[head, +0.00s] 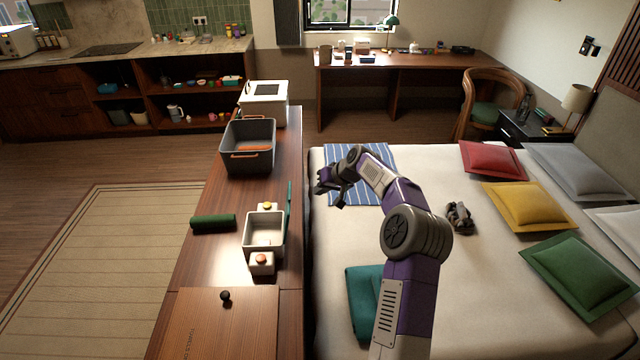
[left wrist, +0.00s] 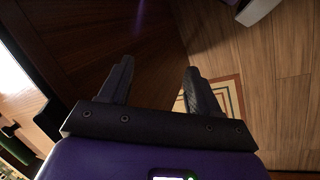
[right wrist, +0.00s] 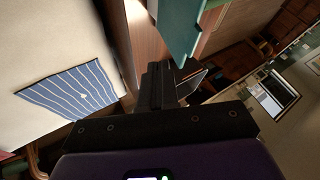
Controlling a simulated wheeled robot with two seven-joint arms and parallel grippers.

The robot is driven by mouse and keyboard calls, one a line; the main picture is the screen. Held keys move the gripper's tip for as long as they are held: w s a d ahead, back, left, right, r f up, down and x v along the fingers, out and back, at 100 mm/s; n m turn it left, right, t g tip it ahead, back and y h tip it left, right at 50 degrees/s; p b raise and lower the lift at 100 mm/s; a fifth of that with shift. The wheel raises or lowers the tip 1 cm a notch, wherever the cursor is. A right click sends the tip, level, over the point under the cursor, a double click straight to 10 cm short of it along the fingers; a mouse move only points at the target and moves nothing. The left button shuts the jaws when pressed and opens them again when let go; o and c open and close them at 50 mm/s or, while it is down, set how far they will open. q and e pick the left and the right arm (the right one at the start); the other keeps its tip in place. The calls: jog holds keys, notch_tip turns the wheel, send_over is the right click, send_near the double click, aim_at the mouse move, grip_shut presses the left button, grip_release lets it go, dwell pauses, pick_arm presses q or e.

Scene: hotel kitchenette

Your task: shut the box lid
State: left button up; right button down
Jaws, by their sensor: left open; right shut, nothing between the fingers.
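A small white open box (head: 264,232) stands on the long wooden counter in the head view. Its teal lid (head: 289,209) stands open, roughly upright along the box's right side. The lid also shows at the top of the right wrist view (right wrist: 188,25), beyond the fingers. My right gripper (head: 328,190) is shut and empty, over the bed side to the right of the lid and apart from it. Its fingers (right wrist: 165,85) are together in its wrist view. My left gripper (left wrist: 160,85) is open and empty in the left wrist view; it is outside the head view.
A dark grey bin (head: 249,158) and a white container (head: 265,104) stand farther back. The bed (head: 480,300) lies to the right.

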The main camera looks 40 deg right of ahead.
pick_arm(q)
jog(key=shift+w+r, duration=0.15)
pick_arm(e)
jog(key=w+a+f, duration=0.3)
jog(key=w, duration=0.3)
jog(key=shift+a+f, duration=0.25)
jog(key=shift+a, duration=0.1)
jog(key=shift+w, duration=0.15)
